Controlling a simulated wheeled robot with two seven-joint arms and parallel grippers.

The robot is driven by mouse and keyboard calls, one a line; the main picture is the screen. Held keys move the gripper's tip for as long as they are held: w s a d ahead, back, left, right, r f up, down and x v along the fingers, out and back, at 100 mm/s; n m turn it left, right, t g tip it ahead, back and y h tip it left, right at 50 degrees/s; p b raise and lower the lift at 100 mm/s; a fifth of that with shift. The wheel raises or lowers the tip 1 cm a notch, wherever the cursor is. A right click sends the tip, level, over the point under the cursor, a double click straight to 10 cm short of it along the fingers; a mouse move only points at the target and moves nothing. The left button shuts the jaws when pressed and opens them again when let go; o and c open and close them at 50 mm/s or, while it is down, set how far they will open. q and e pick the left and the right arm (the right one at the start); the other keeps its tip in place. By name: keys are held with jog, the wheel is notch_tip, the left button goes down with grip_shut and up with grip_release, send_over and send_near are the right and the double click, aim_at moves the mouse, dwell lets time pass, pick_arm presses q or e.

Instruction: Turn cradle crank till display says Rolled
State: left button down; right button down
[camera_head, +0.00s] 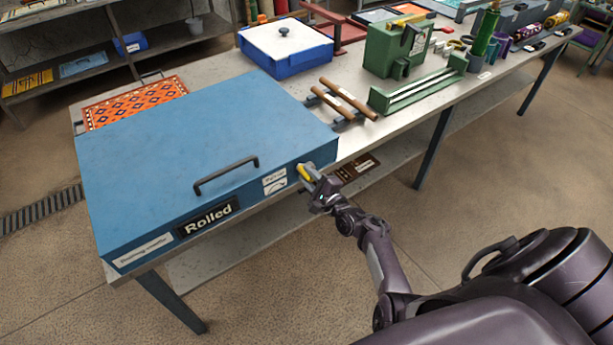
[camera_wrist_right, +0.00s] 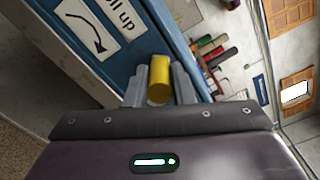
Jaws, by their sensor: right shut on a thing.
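A large blue box-shaped machine (camera_head: 200,140) stands at the near left of the table, its lid closed, with a dark handle on top. The black display (camera_head: 208,217) on its front reads "Rolled". A yellow crank knob (camera_head: 304,172) is at the right end of its front. My right gripper (camera_head: 309,175) is shut on this knob; in the right wrist view the yellow knob (camera_wrist_right: 159,78) sits between the two grey fingers. A label (camera_wrist_right: 102,27) with "ll up" and a curved arrow is beside it. The crank's arm is hidden. My left gripper is not in view.
An orange patterned rug (camera_head: 135,102) shows behind the blue machine. A rack with wooden rollers (camera_head: 342,101), a white-lidded blue box (camera_head: 285,45), and a green machine (camera_head: 398,45) stand farther along the table. Floor in front of the table is clear.

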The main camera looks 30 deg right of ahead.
jog(key=m, duration=0.1)
jog(key=d+r+m+p, duration=0.1)
jog(key=m, duration=0.1)
jog(key=d+m, duration=0.1)
jog(key=shift+w+r+m+p, duration=0.1)
jog(key=shift+r+m+p, duration=0.2)
jog(key=shift+m+p, duration=0.1)
jog(key=shift+d, duration=0.1)
dwell(0.4)
jog(key=c, duration=1.3)
grip_release()
jog(key=shift+o, duration=0.2)
jog(key=s, duration=0.7)
jog(key=shift+s+d, duration=0.3)
jog(key=shift+s, duration=0.1)
